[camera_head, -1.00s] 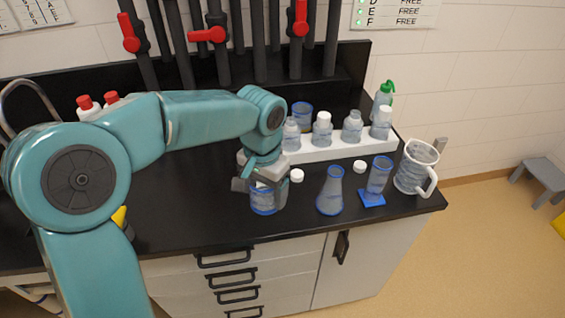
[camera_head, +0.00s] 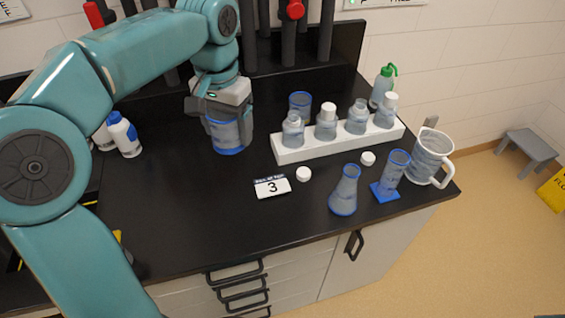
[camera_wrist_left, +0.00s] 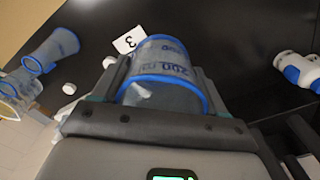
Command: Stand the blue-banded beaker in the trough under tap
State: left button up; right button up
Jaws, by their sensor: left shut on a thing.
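My left gripper (camera_head: 229,112) is shut on a clear beaker with blue bands (camera_head: 228,138) and holds it upright over the back left of the black bench. Whether its base clears the bench is hard to tell. Taps with red handles (camera_head: 295,9) stand on dark pipes along the back wall, partly cut off by the picture's top edge and my arm. I cannot make out the trough. My right gripper is not in view.
A white rack (camera_head: 292,155) holds several bottles; another blue-rimmed beaker (camera_head: 300,101) stands behind it. A flask (camera_head: 344,192), a cylinder (camera_head: 391,176) and a jug (camera_head: 428,157) stand at right. A "3" card (camera_head: 272,187) lies in front. White bottles (camera_head: 124,136) stand left.

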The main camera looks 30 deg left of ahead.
pick_arm(q)
jog(key=shift+s+a+r, duration=0.2)
jog(key=shift+a+r, duration=0.15)
jog(key=shift+s+a+r, duration=0.1)
jog(key=shift+s+a, duration=0.1)
jog(key=shift+a, duration=0.25)
jog(key=shift+s+a+r, duration=0.1)
jog(key=shift+s+a, duration=0.05)
jog(key=shift+a, duration=0.3)
jog(key=shift+f+n, duration=0.3)
jog(key=shift+f, duration=0.1)
jog(key=f, duration=0.4)
jog(key=f+b, duration=0.1)
jog(key=f, duration=0.9)
jog(key=shift+d+f+b, duration=0.15)
jog(key=shift+d+b, duration=0.1)
jog(key=shift+b, duration=0.15)
notch_tip(320, 180, down, 4)
jog(key=shift+a+f, duration=0.15)
jog(key=shift+f, duration=0.4)
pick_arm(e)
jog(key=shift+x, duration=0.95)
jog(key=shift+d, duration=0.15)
